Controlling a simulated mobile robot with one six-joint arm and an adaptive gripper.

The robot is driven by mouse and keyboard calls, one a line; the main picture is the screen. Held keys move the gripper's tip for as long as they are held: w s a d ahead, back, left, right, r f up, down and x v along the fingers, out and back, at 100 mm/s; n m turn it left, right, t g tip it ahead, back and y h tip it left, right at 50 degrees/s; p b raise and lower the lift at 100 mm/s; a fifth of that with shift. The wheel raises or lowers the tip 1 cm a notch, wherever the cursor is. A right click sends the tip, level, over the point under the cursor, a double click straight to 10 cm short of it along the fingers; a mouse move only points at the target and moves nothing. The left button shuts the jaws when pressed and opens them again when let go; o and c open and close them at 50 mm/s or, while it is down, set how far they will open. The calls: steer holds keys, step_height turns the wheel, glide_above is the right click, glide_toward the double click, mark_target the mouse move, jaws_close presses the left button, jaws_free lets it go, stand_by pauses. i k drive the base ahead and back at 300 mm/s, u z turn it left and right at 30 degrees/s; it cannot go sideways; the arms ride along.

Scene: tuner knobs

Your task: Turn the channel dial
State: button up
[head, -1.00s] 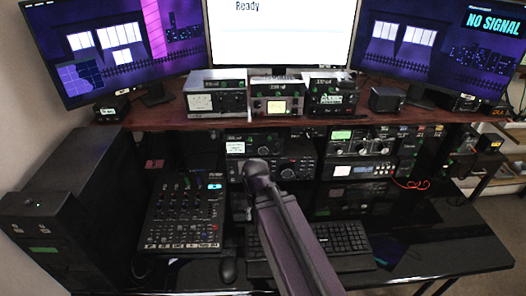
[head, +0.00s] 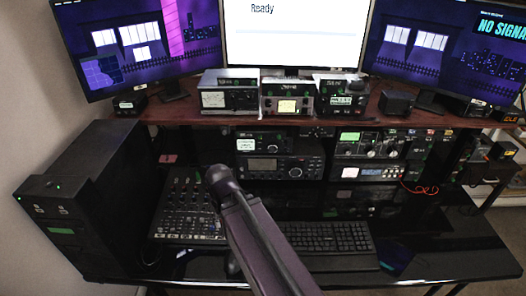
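No dial is readably labelled as the channel dial. A dark radio (head: 280,167) on the desk's lower shelf, in the middle of the head view, has a lit display and a large round knob (head: 296,172) at its right. A radio with a green display (head: 366,145) stands to its right and carries several knobs. My arm rises from the bottom edge to a dark joint in front of the mixer's right side. My gripper cannot be made out; the arm hides whatever lies behind it, and no contact with a knob shows.
A mixer (head: 187,212) lies left of my arm and a keyboard (head: 325,238) right of it. A black computer case (head: 85,200) stands at the left. The glossy desk (head: 440,240) is clear at right.

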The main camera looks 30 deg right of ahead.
mark_target(272, 147)
steer(key=u, duration=0.15)
steer(key=k, duration=1.85)
steer(key=z, duration=0.45)
steer(key=i, duration=1)
steer(key=z, duration=0.05)
